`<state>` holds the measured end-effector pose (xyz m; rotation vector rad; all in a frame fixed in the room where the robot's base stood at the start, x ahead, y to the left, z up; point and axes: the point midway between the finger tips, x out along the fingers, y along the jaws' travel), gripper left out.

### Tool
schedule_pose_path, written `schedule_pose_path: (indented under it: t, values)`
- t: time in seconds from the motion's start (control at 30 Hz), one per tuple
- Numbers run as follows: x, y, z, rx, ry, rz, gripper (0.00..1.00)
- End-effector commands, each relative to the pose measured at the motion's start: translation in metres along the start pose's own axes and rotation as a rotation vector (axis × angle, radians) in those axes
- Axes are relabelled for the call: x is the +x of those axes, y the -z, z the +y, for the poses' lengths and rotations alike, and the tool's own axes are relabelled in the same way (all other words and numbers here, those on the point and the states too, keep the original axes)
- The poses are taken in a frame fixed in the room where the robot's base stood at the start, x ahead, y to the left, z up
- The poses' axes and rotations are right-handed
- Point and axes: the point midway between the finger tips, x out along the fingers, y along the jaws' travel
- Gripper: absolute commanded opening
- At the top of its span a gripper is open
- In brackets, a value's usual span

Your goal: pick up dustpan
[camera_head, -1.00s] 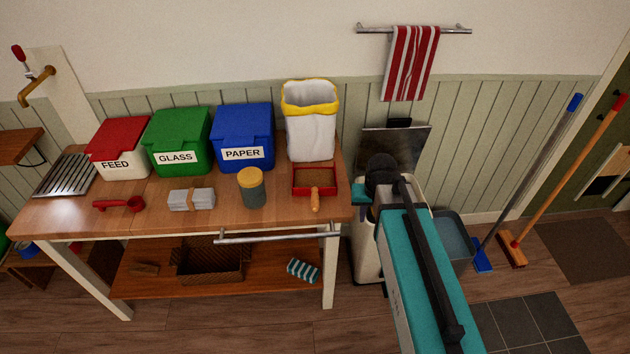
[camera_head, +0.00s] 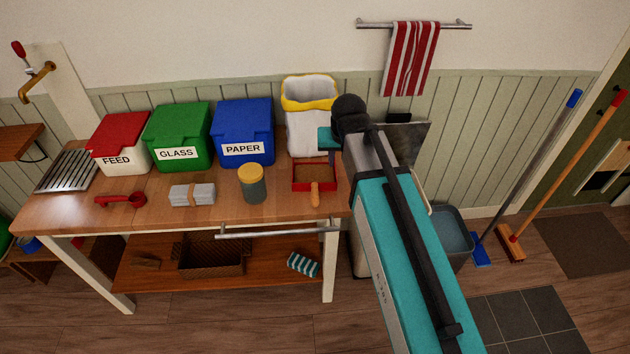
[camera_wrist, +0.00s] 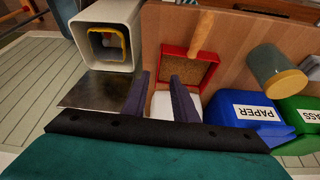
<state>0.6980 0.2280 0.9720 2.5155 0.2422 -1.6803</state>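The dustpan (camera_head: 315,188) is a red square pan with a brown inside and a wooden handle. It lies on the right end of the wooden table, handle towards the front edge. In the wrist view the dustpan (camera_wrist: 168,60) lies just beyond my fingers, its handle pointing up in the picture. My gripper (camera_wrist: 161,92) is open, with its two dark fingers apart and nothing held between them. In the head view my gripper (camera_head: 327,140) is above the back of the dustpan, in front of the white bin, and largely hidden by my arm.
The white bin with a yellow rim (camera_head: 309,95) stands behind the dustpan. The blue PAPER box (camera_head: 243,125) and a yellow-lidded jar (camera_head: 253,185) are to its left. A cream floor bin (camera_wrist: 105,12) stands beside the table end. A metal rail (camera_head: 275,231) runs along the front.

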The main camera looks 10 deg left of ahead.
Motion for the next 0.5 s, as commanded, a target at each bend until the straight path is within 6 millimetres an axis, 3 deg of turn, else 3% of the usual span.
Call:
schedule_pose_path:
  t: [0.23,0.5]
  values:
    - [0.009,0.001,0.000,0.000,0.000,-0.001,0.26]
    - [0.034,0.001,0.000,0.000,0.000,-0.002,0.26]
